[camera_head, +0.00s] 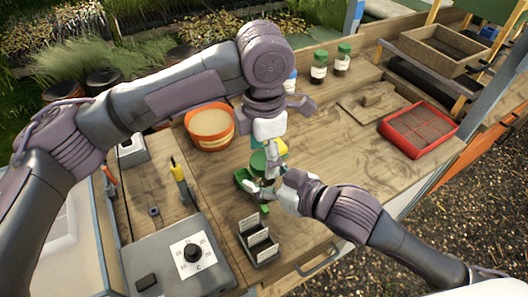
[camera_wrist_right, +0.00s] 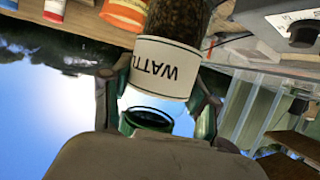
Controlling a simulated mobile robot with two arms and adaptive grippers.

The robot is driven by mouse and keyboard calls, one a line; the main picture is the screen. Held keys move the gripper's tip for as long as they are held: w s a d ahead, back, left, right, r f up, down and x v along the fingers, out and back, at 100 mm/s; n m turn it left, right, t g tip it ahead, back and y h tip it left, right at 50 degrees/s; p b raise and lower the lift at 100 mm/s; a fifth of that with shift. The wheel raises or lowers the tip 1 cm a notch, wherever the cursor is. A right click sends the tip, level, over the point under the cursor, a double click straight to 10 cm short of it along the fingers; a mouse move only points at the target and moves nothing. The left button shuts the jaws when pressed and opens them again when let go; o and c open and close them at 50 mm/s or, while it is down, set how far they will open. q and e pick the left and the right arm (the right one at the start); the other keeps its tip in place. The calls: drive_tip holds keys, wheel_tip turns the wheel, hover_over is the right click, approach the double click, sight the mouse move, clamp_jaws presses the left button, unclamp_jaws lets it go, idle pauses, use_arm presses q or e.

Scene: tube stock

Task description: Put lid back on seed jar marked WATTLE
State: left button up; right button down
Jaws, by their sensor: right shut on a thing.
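The jar marked WATTLE (camera_wrist_right: 165,68) shows in the right wrist view, its label upside down and dark seeds inside. My right gripper (camera_wrist_right: 157,92) has its fingers on both sides of this jar and is shut on it. A green ring (camera_wrist_right: 148,120), dark inside, shows just below the label in that view; I cannot tell whether it touches the jar. In the head view a dark green round lid (camera_head: 258,160) is below my left gripper (camera_head: 270,145), with my right gripper (camera_head: 274,192) close beneath. The left fingertips are partly hidden, and their hold is unclear.
An orange tub (camera_head: 210,130) stands left of the grippers. Two green-capped jars (camera_head: 319,68) (camera_head: 342,61) stand at the back. A red tray (camera_head: 420,130) is at right, a card holder (camera_head: 260,246) and a grey dial unit (camera_head: 185,262) in front.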

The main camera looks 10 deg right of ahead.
use_arm(q)
drive_tip(key=shift+r, duration=0.1)
drive_tip(key=shift+s+r, duration=0.1)
drive_tip(key=shift+r, duration=2.05)
drive_tip(key=shift+c, duration=0.5)
